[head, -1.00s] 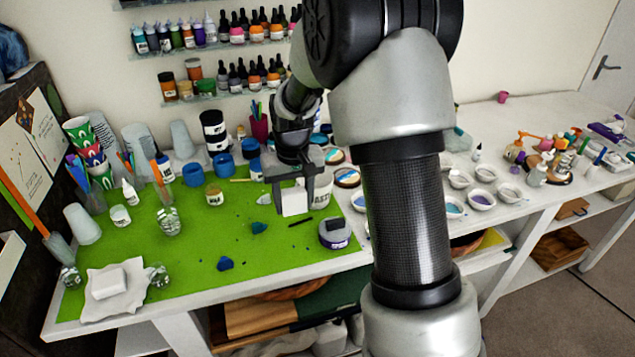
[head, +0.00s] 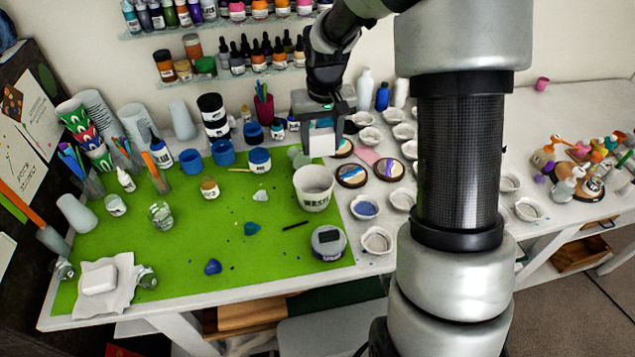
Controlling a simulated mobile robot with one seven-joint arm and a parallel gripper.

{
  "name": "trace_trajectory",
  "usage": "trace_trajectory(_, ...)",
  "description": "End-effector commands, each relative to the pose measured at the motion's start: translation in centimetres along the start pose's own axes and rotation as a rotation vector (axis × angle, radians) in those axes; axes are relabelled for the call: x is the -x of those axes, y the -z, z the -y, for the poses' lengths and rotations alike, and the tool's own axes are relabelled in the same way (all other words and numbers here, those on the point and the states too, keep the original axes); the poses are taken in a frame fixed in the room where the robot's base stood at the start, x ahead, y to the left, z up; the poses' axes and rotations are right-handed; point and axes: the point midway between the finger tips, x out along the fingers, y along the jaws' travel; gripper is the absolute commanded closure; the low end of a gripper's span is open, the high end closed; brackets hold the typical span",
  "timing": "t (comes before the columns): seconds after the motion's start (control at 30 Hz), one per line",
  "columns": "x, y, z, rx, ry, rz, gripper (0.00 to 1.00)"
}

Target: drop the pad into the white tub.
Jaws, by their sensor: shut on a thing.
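My gripper (head: 322,122) is shut on the pad (head: 322,143), a small white block that hangs between its fingers. The white tub (head: 314,198), open at the top with dark lettering on its front, stands on the green mat near its right edge. In the picture the pad is just above and slightly right of the tub's rim, apart from it. I cannot tell whether it is over the opening or behind it.
A lidded jar (head: 328,243) stands in front of the tub on the green mat (head: 185,245). Round painted coasters (head: 351,175) and small white cups (head: 377,240) crowd the right. Blue cups (head: 223,153) stand behind. Another white block (head: 98,279) lies on a cloth at front left.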

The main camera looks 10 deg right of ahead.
Motion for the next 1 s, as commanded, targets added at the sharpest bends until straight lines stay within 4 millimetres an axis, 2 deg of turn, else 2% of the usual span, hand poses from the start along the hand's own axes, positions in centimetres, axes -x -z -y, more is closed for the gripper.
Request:
trace_trajectory(0.5, -5.4, -0.8, 0.0, 0.000, 0.000, 0.002, 0.88)
trace_trajectory(0.87, -5.8, -0.8, 0.0, 0.000, 0.000, 0.000, 0.88)
trace_trajectory(0.9, -5.8, -0.8, 0.0, 0.000, 0.000, 0.000, 0.49)
trace_trajectory(1.0, -5.8, -0.8, 0.0, 0.000, 0.000, 0.000, 0.32)
